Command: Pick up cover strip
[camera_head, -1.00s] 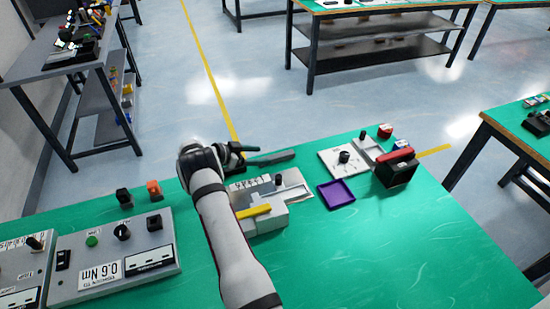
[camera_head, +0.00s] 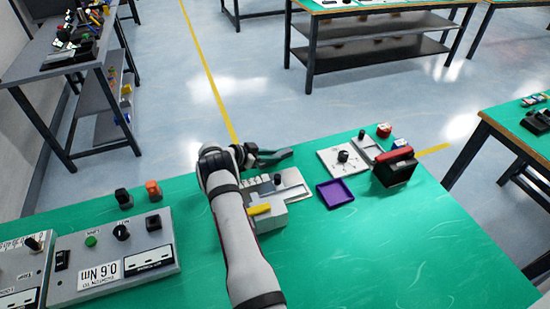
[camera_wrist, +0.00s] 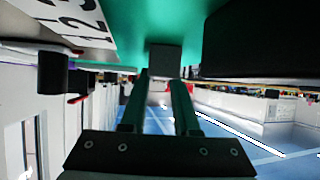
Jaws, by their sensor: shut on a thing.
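The cover strip (camera_head: 278,156) looks like a dark grey bar at the far edge of the green table, beyond the grey conveyor fixture. My gripper (camera_head: 262,153) is at this strip, reaching in from the left, and partly hides it. In the wrist view my gripper's two dark fingers (camera_wrist: 163,84) are shut on a small grey block-like end (camera_wrist: 165,59), which appears to be the strip seen end-on. Whether the strip touches the table cannot be told.
The grey fixture with a yellow part (camera_head: 259,209) stands under and beside my arm. A purple tray (camera_head: 335,193), a white dial plate (camera_head: 343,160) and a dark box with a red top (camera_head: 394,168) stand to the right. The front right of the table (camera_head: 420,250) is clear.

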